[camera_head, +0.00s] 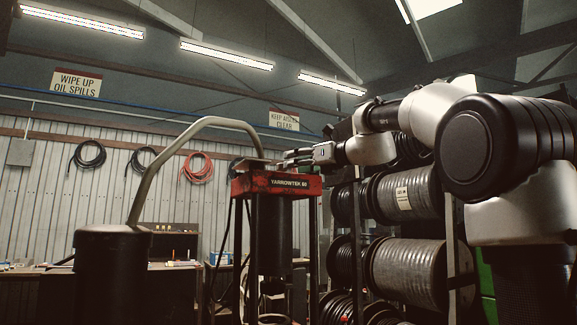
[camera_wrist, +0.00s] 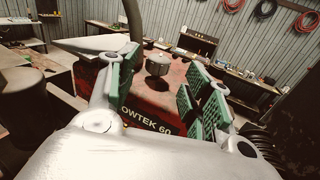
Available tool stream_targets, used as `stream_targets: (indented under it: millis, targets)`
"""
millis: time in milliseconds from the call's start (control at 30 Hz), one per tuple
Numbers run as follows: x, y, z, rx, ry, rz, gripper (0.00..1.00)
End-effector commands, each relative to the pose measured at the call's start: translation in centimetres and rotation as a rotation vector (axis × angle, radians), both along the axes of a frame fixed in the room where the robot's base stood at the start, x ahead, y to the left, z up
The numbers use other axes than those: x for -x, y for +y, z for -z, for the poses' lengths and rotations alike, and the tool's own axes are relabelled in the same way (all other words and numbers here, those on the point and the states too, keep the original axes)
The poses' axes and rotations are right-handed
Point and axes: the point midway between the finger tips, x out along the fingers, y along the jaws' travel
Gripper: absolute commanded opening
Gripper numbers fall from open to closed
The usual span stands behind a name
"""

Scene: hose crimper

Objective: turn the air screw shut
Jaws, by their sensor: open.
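The crimper's red top block (camera_head: 275,185), lettered "YARROWTEK 60", sits on a dark frame with a cylinder below. In the wrist view the worn red top (camera_wrist: 150,105) fills the middle. A small dark round knob, which looks like the air screw (camera_wrist: 157,65), stands up from it. My gripper (camera_wrist: 160,82) is open, with green-padded fingers left and right of the knob in the picture and apart from it. In the head view my gripper (camera_head: 290,157) reaches in from the right, just above the red top. The knob cannot be made out there.
A grey bent pipe (camera_head: 185,140) arches from a dark drum-like body (camera_head: 110,245) to the crimper top. A rack of hose reels (camera_head: 410,265) stands close on the right. A workbench (camera_wrist: 235,85) runs along the back wall, where coiled hoses (camera_head: 197,167) hang.

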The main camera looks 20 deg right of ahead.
Motion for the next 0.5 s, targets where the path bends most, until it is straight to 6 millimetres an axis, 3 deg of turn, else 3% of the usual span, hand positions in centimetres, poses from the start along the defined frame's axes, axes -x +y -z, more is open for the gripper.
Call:
stream_targets:
  millis: [233, 500]
  targets:
    - [-3.0, 2.1, 0.0, 0.0, 0.0, -0.001, 0.5]
    - [-3.6, 2.5, 0.0, 0.0, -0.001, 0.001, 0.5]
